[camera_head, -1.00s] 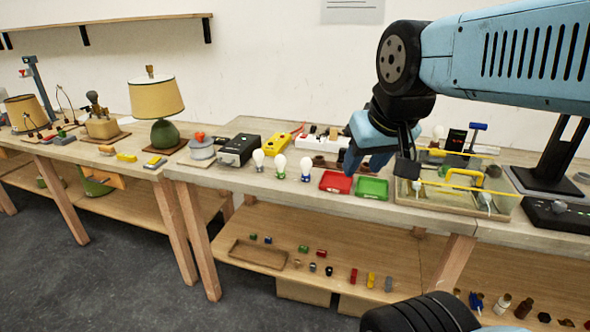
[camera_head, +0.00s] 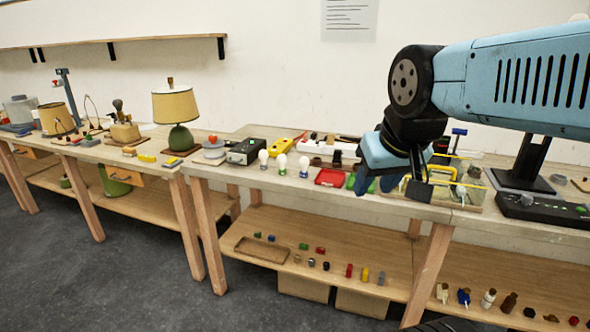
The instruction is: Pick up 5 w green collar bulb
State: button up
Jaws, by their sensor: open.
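Three white bulbs stand upright in a row near the front edge of the right-hand bench. The middle bulb (camera_head: 282,164) appears to have the green collar. The right bulb (camera_head: 304,167) has a blue collar, and the collar of the left bulb (camera_head: 263,160) is too small to tell. My gripper (camera_head: 378,184) is open, pointing down over the bench to the right of the bulbs and apart from them. It partly hides a green tray (camera_head: 352,181).
A red tray (camera_head: 331,178) lies between the bulbs and my gripper. A black box (camera_head: 245,152) and a yellow device (camera_head: 281,146) stand behind the bulbs. A lamp (camera_head: 176,106) stands on the left bench. The lower shelf (camera_head: 330,247) holds small parts.

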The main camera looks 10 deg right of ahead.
aim_at(281, 160)
jog(key=u, duration=0.1)
jog(key=i, duration=1)
jog(key=u, duration=2.35)
jog(key=k, duration=1.1)
jog(key=u, duration=0.05)
